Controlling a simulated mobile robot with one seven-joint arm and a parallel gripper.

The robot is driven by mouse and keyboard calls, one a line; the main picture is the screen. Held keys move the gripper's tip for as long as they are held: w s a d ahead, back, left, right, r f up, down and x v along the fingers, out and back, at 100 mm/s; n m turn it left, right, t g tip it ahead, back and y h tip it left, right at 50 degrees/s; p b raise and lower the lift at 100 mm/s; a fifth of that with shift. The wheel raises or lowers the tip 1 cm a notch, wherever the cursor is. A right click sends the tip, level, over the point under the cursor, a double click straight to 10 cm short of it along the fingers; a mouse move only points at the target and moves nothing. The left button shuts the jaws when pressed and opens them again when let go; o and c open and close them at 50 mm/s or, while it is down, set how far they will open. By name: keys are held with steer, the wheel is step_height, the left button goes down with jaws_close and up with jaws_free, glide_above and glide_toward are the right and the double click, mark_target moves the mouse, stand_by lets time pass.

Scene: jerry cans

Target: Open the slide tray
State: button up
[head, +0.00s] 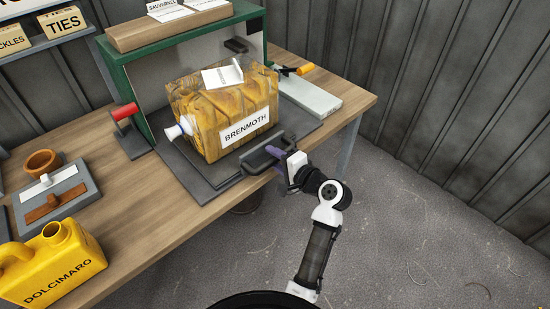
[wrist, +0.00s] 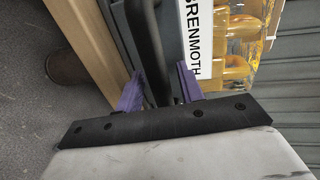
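The slide tray (head: 206,180) is a flat dark grey plate with a raised black handle (head: 268,154) at its front, near the table's front edge. A clear bag of yellow-orange pieces labelled BRENMOTH (head: 220,105) sits on it and hides much of its surface. My gripper (head: 277,151) is at the handle, reaching in from the front right. In the wrist view, the purple fingers of my gripper (wrist: 160,75) stand apart on either side of the black handle bar (wrist: 147,45), with a gap visible on the right side. Whether the left finger touches the bar is unclear.
A green-framed housing (head: 113,75) stands behind the bag. A red knob (head: 125,112) is at its left. A yellow DOLCIMARO jerry can (head: 55,265) and a grey block with a brown stamp (head: 55,200) are left. A pale slab (head: 310,97) lies right. Open floor lies in front.

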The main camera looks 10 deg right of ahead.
steer(key=b+v, duration=0.3)
steer(key=v, duration=1)
steer(key=shift+s+d, duration=0.2)
steer(key=shift+s, duration=0.15)
